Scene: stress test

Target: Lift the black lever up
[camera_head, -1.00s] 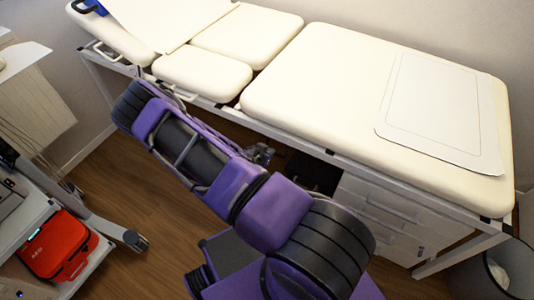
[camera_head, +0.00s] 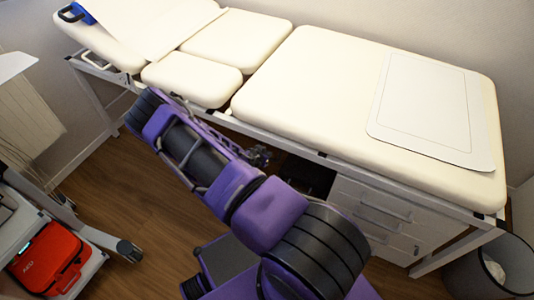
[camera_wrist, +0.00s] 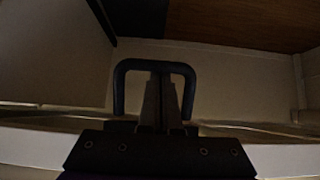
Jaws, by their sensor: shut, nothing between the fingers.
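A black U-shaped bar (camera_wrist: 155,65), which looks like the black lever, stands in the middle of the wrist view. My gripper (camera_wrist: 165,80) is shut and empty. Its narrow fingers show inside the outline of the bar, with their tips just below its top. I cannot tell whether they pass through the loop or touch it. In the head view, my purple arm reaches to the cream examination table (camera_head: 300,90); my gripper and the lever are hidden there.
White drawers (camera_head: 385,215) stand under the table's right part. A grey bin (camera_head: 500,270) is at the lower right. A red AED case (camera_head: 48,260) sits on a trolley at the lower left. Wooden floor (camera_head: 140,195) is clear between trolley and arm.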

